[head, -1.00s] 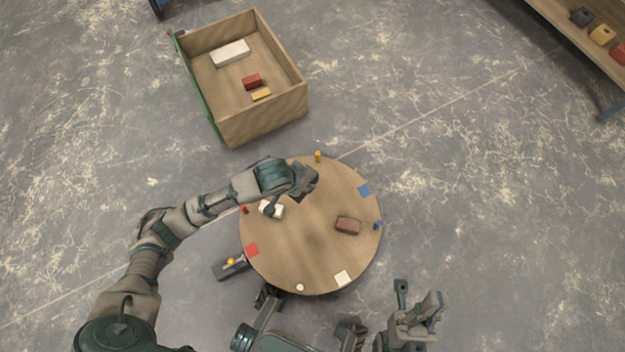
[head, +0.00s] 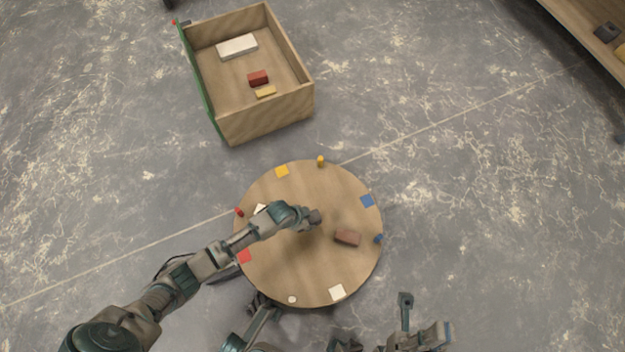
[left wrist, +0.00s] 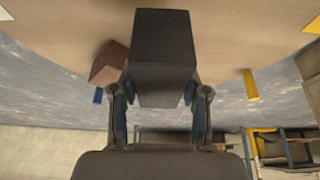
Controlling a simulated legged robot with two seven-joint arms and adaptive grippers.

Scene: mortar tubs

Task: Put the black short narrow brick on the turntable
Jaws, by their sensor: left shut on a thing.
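My left gripper (head: 308,219) is over the middle of the round wooden turntable (head: 300,285). In the left wrist view it is shut on the black brick (left wrist: 162,45), one finger on each side. The turntable top (left wrist: 240,35) shows behind the brick; I cannot tell whether the brick touches it. In the head view the gripper and arm mostly hide the brick. My right gripper (head: 422,322) is at the bottom right, off the turntable, with its fingers apart and empty.
A reddish-brown brick (head: 347,237) lies on the turntable just right of my left gripper. A white thing (head: 261,208) is partly hidden behind my arm. Coloured squares and pegs line the rim. A wooden box (head: 265,125) holding several bricks stands beyond; a shelf (head: 575,30) is top right.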

